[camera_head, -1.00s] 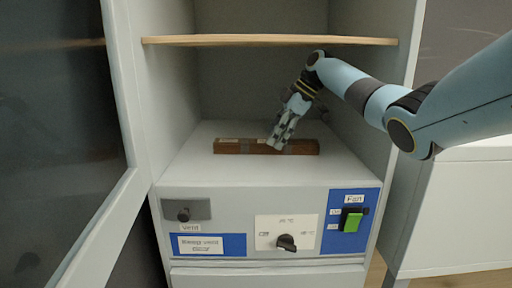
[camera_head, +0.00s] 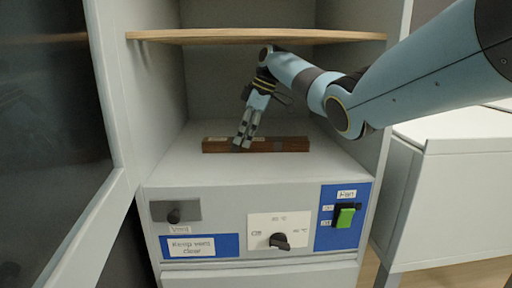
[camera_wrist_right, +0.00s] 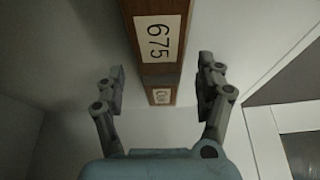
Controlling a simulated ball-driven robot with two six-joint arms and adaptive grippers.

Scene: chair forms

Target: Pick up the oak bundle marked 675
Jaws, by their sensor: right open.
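In the right wrist view the bundle (camera_wrist_right: 158,40) carries a white label reading 675 and a smaller label with unclear marks. My right gripper (camera_head: 243,143) points down at the bundle, left of its middle. In the right wrist view the gripper (camera_wrist_right: 162,88) is open, with one finger on each side of the bundle and a gap on both sides. My left gripper is not in view.
A wooden shelf (camera_head: 255,37) crosses the cabinet above the bundle. Side walls close in the bay. A dark glass door (camera_head: 45,130) stands open at left. Below is a panel with a knob (camera_head: 279,241) and a green fan switch (camera_head: 345,217). A white cabinet (camera_head: 450,190) stands at right.

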